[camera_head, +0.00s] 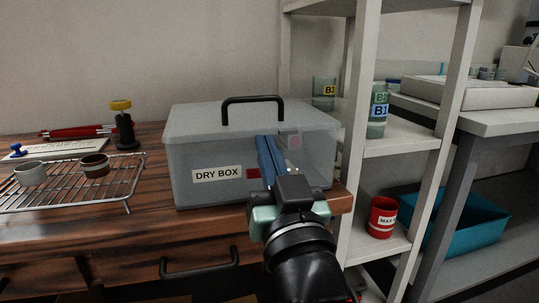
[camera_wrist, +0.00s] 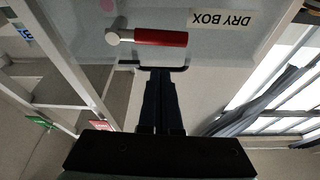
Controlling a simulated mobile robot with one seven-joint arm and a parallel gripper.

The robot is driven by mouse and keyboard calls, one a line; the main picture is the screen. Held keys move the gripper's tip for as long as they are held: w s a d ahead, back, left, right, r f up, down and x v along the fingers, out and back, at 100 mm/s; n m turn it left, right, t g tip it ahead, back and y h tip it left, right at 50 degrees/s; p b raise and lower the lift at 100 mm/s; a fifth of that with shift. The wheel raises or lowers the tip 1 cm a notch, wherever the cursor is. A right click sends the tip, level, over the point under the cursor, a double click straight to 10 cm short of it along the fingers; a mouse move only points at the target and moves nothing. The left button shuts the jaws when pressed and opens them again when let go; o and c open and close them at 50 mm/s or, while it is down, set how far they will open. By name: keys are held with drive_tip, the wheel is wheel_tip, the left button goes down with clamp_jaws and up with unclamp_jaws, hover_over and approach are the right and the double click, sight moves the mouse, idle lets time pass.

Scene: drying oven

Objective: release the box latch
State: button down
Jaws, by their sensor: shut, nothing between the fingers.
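The translucent grey dry box (camera_head: 210,143) stands on the wooden bench with its lid on and a black handle (camera_head: 252,99) on top. Its red latch (camera_head: 253,173) is on the front, right of the DRY BOX label (camera_head: 218,174), partly hidden by my fingers. In the wrist view, which is upside down, the red latch (camera_wrist: 160,37) lies horizontal with a pale round end (camera_wrist: 112,37). My gripper (camera_head: 265,141) is shut and empty in front of the box, with its fingers pointing up past the latch. The fingers also show in the wrist view (camera_wrist: 160,73); I cannot tell whether they touch the box.
A wire rack (camera_head: 70,184) with two small cups stands at left. A grey shelf post (camera_head: 360,130) rises close to the box's right side, with jars and a red mug (camera_head: 382,217) on its shelves. A drawer handle (camera_head: 200,265) sticks out below the bench top.

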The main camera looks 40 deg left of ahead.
drive_tip(key=v, duration=1)
drive_tip(key=shift+r, duration=0.25)
